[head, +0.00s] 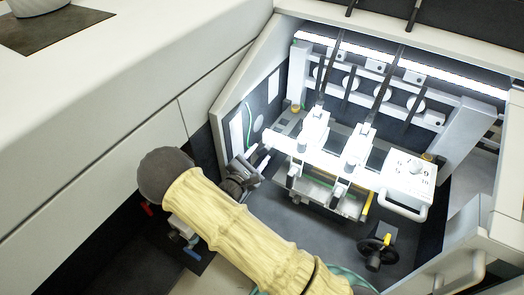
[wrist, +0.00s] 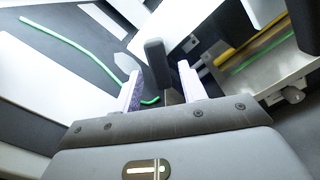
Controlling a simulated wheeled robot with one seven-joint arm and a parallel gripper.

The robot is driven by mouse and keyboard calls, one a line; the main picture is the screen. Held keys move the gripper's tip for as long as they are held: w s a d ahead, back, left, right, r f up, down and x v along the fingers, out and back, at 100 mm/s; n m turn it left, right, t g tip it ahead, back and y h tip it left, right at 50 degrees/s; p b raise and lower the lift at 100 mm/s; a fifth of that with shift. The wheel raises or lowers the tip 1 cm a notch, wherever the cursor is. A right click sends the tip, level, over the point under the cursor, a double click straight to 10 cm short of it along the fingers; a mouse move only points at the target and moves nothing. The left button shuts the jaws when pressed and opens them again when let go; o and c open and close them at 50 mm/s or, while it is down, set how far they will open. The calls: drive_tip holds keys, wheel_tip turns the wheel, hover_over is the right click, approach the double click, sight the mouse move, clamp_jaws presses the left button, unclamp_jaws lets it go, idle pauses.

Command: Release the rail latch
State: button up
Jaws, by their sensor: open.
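My gripper (head: 259,160) is inside the machine bay, at the left end of the white rail (head: 323,160). In the wrist view my gripper (wrist: 160,80) has its two pale fingers apart. A dark grey upright lever with a rounded block top (wrist: 155,52) shows between the fingers; it looks like the rail latch. A gap shows on each side of it, and I cannot tell how deep it sits between the fingers. In the head view my gripper and arm hide this spot, so I cannot make out the latch there.
Two white stitching heads (head: 357,146) stand on the rail. A control box (head: 407,172) with a handle is at its right end. A black handwheel (head: 373,256) stands below on the dark floor. The bay's left wall and a green cable (wrist: 70,47) are close to my gripper.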

drive_tip(key=shift+x, duration=0.8)
drive_tip(key=shift+w+d, duration=0.35)
drive_tip(key=shift+s+a, duration=0.1)
drive_tip(key=shift+s, duration=0.05)
clamp_jaws()
drive_tip(key=shift+n+p, duration=0.3)
drive_tip(key=n+p, duration=0.3)
drive_tip(key=shift+s+d+f+n, duration=0.1)
drive_tip(key=shift+s+d+n, duration=0.15)
drive_tip(key=shift+d+n, duration=0.15)
drive_tip(key=shift+s+d+f+n+p, duration=0.1)
drive_tip(key=shift+n+p, duration=0.3)
drive_tip(key=shift+n, duration=0.2)
drive_tip(key=shift+s+d+f+n+p, duration=0.1)
drive_tip(key=shift+n+p, duration=0.3)
drive_tip(key=shift+n, duration=0.2)
unclamp_jaws()
drive_tip(key=shift+w, duration=0.1)
